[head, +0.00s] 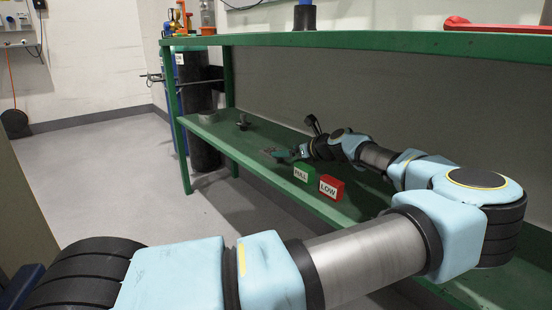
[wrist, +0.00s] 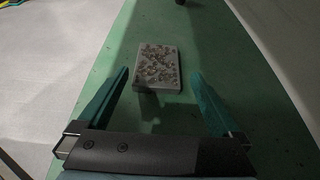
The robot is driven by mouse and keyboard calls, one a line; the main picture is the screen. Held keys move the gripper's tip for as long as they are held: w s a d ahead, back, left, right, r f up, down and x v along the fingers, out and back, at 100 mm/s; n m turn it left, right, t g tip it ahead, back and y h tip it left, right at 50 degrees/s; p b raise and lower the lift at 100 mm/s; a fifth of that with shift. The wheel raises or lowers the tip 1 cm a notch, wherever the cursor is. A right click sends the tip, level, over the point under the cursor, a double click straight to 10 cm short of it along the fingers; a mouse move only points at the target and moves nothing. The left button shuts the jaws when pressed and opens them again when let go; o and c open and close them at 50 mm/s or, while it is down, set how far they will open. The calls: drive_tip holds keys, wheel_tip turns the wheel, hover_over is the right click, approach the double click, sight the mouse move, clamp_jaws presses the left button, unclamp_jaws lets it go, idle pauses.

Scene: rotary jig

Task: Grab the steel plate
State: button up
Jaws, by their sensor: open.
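The steel plate is a small grey rectangle with a brown speckled face (wrist: 157,66). It lies flat on the green lower shelf (wrist: 110,150) in the wrist view. My gripper (wrist: 160,73) is open, with one teal finger on each side of the plate's near part and clear gaps to both. The fingers' height above the shelf is hard to tell. In the head view my gripper (head: 282,155) is small and low over the lower shelf. The plate is too small there to make out clearly.
A green FULL block (head: 305,172) and a red LOW block (head: 331,187) stand on the lower shelf near my gripper. A small dark fixture (head: 243,122) stands farther left. The green upper shelf (head: 370,40) spans above. Gas cylinders (head: 200,100) stand behind the bench's left end.

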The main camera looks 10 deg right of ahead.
sight(266, 153)
drive_tip(key=b+x, duration=0.2)
drive_tip(key=x, duration=0.2)
drive_tip(key=shift+w+a+f, duration=0.15)
drive_tip(key=shift+a+f, duration=0.1)
drive_tip(key=shift+f, duration=0.05)
drive_tip(key=shift+w+a, duration=0.1)
drive_tip(key=shift+w, duration=0.15)
clamp_jaws()
idle(0.3)
